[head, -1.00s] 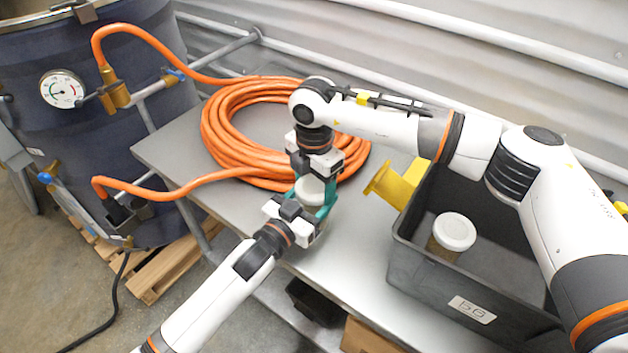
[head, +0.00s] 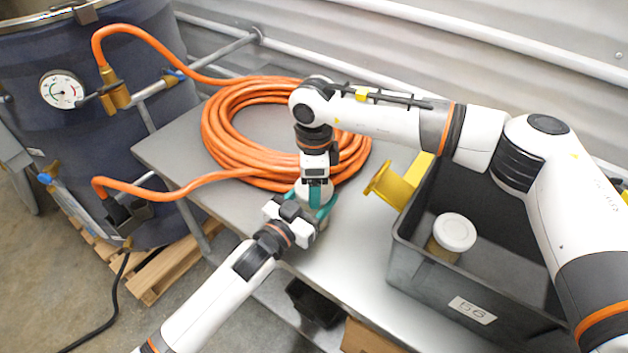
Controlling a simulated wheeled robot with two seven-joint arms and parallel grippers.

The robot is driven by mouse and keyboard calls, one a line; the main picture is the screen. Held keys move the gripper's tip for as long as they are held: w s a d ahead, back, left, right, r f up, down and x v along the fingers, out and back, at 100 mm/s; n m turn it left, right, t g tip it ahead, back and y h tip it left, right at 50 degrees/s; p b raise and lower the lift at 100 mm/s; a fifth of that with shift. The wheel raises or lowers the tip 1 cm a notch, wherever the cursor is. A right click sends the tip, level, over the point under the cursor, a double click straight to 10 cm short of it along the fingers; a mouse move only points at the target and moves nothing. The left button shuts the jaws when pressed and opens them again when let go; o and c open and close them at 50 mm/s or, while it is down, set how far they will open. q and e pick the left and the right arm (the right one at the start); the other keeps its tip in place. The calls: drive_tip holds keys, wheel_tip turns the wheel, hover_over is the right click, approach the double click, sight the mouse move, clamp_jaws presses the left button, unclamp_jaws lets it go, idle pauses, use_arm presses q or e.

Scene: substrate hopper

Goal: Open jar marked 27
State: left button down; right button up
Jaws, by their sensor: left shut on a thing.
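A jar with a white lid (head: 302,192) is above the front edge of the metal table, mostly hidden by my grippers. No number on it can be read. My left gripper (head: 312,222) comes from below left and is shut on the jar's body, with teal fingers beside it. My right gripper (head: 317,192) points straight down over the lid, one teal finger in front of it. Its other finger is hidden, so I cannot tell whether it is gripping the lid. The lid still appears to be on the jar.
A dark grey bin (head: 420,262) with a number label holds another white-lidded jar (head: 454,233). A yellow flanged part (head: 392,186) is beside the bin. A coiled orange hose (head: 228,130) covers the table's back, running to a blue drum (head: 60,140) with a gauge.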

drive_tip(key=n, duration=0.4)
drive_tip(key=shift+n, duration=0.4)
drive_tip(key=n, duration=0.6)
drive_tip(key=shift+r+n, duration=0.1)
drive_tip(key=shift+n, duration=0.3)
drive_tip(key=n, duration=1.2)
drive_tip(key=shift+r, duration=0.1)
drive_tip(key=shift+r, duration=1)
drive_tip(key=shift+r, duration=2)
use_arm(q)
drive_tip(key=shift+c, duration=1.3)
unclamp_jaws()
